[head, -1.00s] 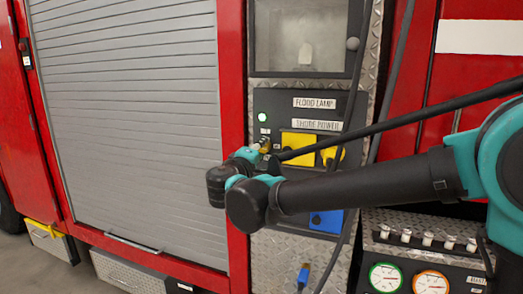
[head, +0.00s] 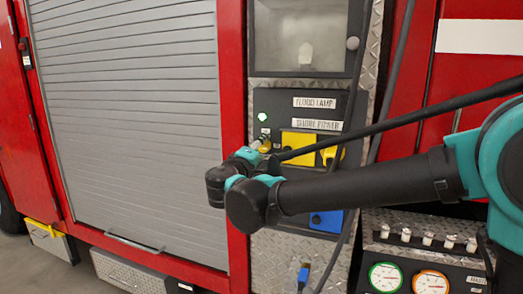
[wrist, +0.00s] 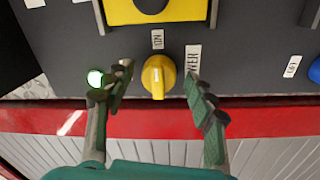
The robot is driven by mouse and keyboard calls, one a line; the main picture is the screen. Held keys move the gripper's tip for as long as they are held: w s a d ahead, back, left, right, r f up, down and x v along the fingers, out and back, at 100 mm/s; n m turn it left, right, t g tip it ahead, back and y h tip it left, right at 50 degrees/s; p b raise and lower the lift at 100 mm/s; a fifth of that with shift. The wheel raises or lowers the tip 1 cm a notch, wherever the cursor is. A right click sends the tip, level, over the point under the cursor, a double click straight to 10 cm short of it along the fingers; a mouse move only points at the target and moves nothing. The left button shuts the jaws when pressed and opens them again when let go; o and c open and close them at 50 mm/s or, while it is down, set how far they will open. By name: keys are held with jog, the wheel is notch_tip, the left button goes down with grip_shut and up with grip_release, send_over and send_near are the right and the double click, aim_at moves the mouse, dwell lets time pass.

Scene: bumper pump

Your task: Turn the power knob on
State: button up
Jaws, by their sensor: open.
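A yellow knob (wrist: 158,76) with a white line on it sits on a dark panel in the wrist view. A label reading "ON" (wrist: 157,38) is just above it there, and a "POWER" label (wrist: 193,60) is to its right. My gripper (wrist: 159,79) is open, one finger on each side of the knob; I cannot tell whether either touches it. In the head view my gripper (head: 262,143) is at the panel's left part, below the green light, and the knob is mostly hidden by it.
A lit green lamp (wrist: 95,77) is beside the left finger. Yellow covers (head: 298,143) and a blue cover (head: 326,221) are on the panel. A dark cable (head: 400,125) crosses in front. A grey shutter (head: 130,120) is to the left.

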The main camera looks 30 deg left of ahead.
jog(key=s+d, duration=0.1)
jog(key=s, duration=1)
jog(key=shift+s+d+f, duration=0.15)
jog(key=shift+s+f, duration=0.2)
jog(key=shift+s, duration=0.1)
